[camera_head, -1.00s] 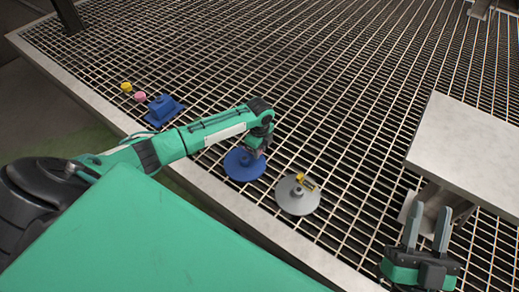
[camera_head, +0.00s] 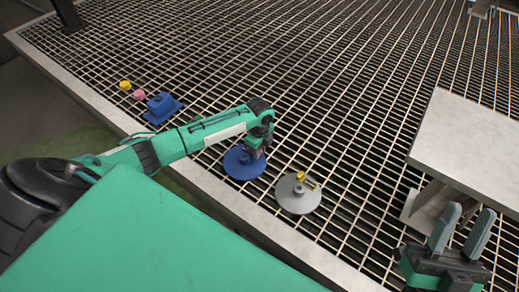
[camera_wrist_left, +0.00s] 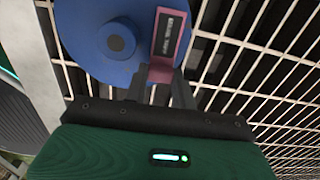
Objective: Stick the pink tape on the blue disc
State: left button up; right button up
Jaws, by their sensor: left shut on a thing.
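The blue disc (camera_head: 240,165) lies on the grating, with a dark round centre in the left wrist view (camera_wrist_left: 90,38). My left gripper (camera_head: 257,151) is over the disc's right edge. It is shut on the pink tape (camera_wrist_left: 161,72), a bent pink strip with a dark printed label on its upper part. The tape overlaps the disc's right side in the wrist view; I cannot tell if it touches the disc. The arm hides the tape in the head view. My right gripper (camera_head: 461,228) is open and empty at the lower right, near the pale table.
A grey disc (camera_head: 292,204) with a yellow piece (camera_head: 306,180) on it lies right of the blue disc. A blue block (camera_head: 163,108), a pink item (camera_head: 139,95) and a yellow item (camera_head: 125,85) stand at the left. A pale table (camera_head: 470,140) is at right.

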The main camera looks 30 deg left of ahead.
pick_arm(q)
jog(key=shift+f, duration=0.5)
dwell(0.6)
jog(key=shift+f+p, duration=0.1)
jog(key=shift+p, duration=0.3)
dwell(1.4)
jog(key=o, duration=1)
